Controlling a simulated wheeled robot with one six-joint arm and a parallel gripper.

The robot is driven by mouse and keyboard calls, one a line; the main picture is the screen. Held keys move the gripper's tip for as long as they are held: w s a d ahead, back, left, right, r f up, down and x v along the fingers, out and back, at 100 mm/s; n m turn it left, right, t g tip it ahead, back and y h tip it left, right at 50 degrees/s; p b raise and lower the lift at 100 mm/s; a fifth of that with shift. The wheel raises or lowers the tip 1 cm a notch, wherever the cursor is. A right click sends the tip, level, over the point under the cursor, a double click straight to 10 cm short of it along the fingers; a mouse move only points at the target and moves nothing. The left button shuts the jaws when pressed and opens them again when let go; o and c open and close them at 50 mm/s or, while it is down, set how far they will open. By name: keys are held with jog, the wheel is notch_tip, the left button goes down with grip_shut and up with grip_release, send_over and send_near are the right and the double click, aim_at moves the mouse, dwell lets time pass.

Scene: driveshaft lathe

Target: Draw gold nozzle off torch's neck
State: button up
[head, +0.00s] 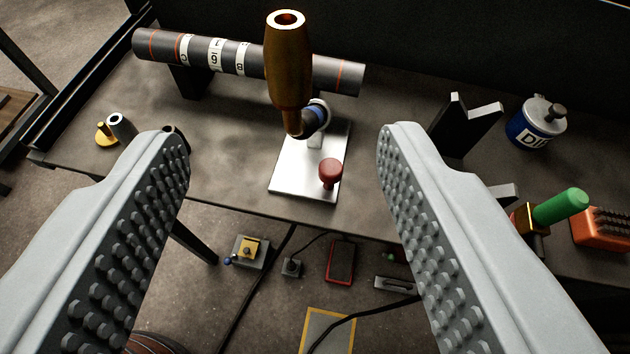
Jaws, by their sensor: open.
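The gold nozzle (287,65) stands nearly upright in the head view, its open round end pointing up toward the camera. Its narrow lower end meets the curved torch neck (310,125), which shows a blue band and is held over a pale metal plate (290,172) on the bench. A red knob (330,172) stands on the plate's front right. My gripper (282,145) is open and empty. Its two studded fingers are wide apart, one on each side of the picture, with the plate and nozzle seen between them. Neither finger touches the nozzle.
A dark shaft (215,55) with white labels lies behind the nozzle. V-shaped supports (465,125) and a blue-labelled tin (537,122) are at the right. A green-handled item (562,206) and an orange brush (603,229) are near the right edge. Small parts (118,128) sit at left.

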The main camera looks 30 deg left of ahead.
aim_at(287, 56)
jog(key=x, duration=1.4)
jog(key=shift+w+a+f, duration=0.1)
grip_shut()
jog(key=shift+r, duration=3)
dwell(0.3)
